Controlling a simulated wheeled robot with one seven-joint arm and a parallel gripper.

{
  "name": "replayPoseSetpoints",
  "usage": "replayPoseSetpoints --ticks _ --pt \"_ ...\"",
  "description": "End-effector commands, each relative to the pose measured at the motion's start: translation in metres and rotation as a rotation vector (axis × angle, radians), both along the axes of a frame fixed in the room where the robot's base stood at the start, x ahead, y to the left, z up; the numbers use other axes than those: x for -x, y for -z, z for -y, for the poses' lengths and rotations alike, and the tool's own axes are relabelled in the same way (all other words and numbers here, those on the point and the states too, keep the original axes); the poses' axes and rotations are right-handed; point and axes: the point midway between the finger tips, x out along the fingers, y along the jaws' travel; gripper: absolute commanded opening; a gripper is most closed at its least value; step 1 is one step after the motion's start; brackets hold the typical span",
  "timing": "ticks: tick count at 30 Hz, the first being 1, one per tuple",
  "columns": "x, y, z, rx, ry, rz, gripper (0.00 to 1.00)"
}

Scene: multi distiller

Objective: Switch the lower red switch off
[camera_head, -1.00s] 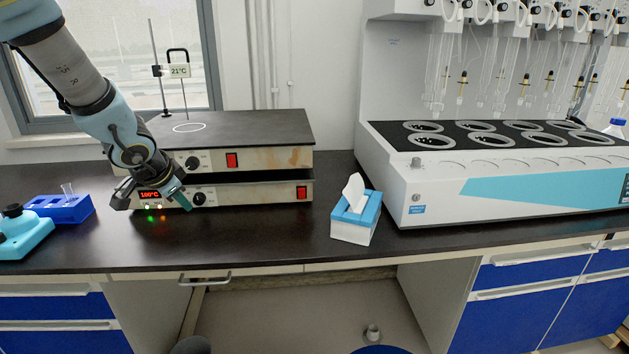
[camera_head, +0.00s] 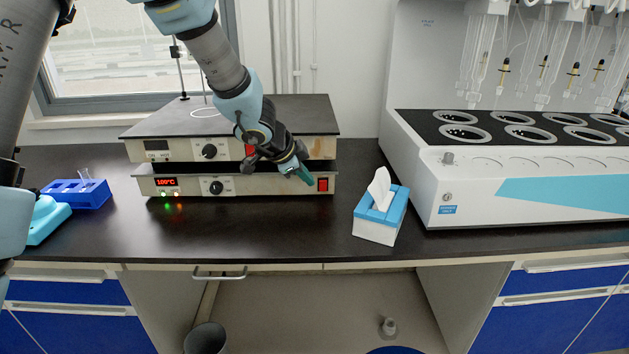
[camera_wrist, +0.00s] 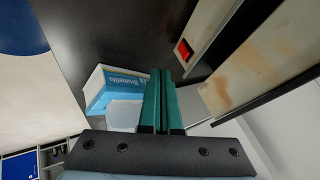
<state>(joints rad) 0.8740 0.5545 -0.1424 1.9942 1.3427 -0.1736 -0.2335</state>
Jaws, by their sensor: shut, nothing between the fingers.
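The lower hotplate (camera_head: 260,185) has a lit red 100°C display (camera_head: 167,182), a knob (camera_head: 216,187) and the lower red switch (camera_head: 323,185) at the right end of its front. My gripper (camera_head: 307,178) is shut and empty, its green fingertips just left of and slightly above that switch, seemingly in front of the panel. In the wrist view my shut green fingers (camera_wrist: 163,75) point up the picture. A red switch (camera_wrist: 184,49) shows just right of the tips, apart from them in the picture. The upper hotplate's red switch (camera_head: 250,150) is partly hidden by my arm.
The upper hotplate (camera_head: 180,150) stands on the lower one. A tissue box (camera_head: 378,228) stands right of the hotplates; it also shows in the wrist view (camera_wrist: 112,88). The large white multi distiller (camera_head: 470,200) is farther right. The bench front (camera_head: 270,230) is clear.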

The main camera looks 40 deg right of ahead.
Motion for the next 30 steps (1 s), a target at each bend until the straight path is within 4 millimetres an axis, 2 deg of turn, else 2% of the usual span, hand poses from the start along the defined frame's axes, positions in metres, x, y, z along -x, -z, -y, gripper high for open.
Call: replayPoseSetpoints --ticks 14,17,24,30 --pt "-0.011 0.076 0.058 -0.002 0.002 -0.001 0.00" --pt "-0.023 0.064 0.066 0.000 -0.001 -0.001 0.00" --pt "-0.039 0.065 0.079 0.000 0.000 0.000 0.00" --pt "-0.043 0.066 0.082 0.000 -0.001 -0.001 0.00"
